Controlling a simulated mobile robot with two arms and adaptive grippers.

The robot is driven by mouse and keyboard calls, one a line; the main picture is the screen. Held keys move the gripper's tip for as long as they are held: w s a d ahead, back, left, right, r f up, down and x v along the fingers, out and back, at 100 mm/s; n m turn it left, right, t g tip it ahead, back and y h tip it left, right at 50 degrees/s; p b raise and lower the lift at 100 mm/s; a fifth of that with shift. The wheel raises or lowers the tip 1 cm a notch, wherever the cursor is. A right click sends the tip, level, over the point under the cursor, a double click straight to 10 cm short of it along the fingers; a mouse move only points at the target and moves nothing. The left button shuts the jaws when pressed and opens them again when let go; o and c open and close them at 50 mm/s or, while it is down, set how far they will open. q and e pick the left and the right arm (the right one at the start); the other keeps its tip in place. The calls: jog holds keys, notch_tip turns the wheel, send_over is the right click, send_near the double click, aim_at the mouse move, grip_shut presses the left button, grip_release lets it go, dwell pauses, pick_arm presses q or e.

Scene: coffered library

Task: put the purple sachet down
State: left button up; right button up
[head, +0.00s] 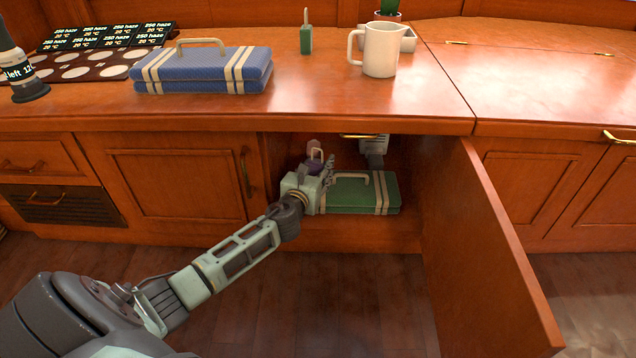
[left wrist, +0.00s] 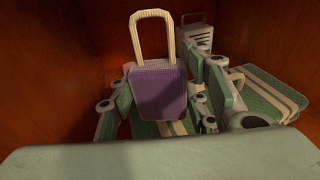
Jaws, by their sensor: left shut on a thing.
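The purple sachet (left wrist: 160,92) has a tan loop handle and shows upright in the left wrist view, between the fingers of my left gripper (left wrist: 165,100). In the head view the sachet (head: 314,167) is partly hidden by my left gripper (head: 326,174), which is inside the open cabinet under the counter. The gripper is shut on the sachet. Green cloth with pale stripes shows below the sachet in the wrist view; I cannot tell whether they touch. My right gripper is not in view.
A green striped case (head: 362,196) lies on the cabinet floor, with a grey-white item (head: 374,146) behind it. The cabinet door (head: 490,240) stands open to the right. On the counter are a blue case (head: 203,72), a white mug (head: 381,50) and a green tagged item (head: 306,39).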

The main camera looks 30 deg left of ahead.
pick_arm(q)
notch_tip(320, 180, down, 4)
jog(key=b, duration=0.3)
jog(key=shift+r, duration=0.25)
jog(key=o, duration=1.2)
jog(key=shift+c, duration=0.2)
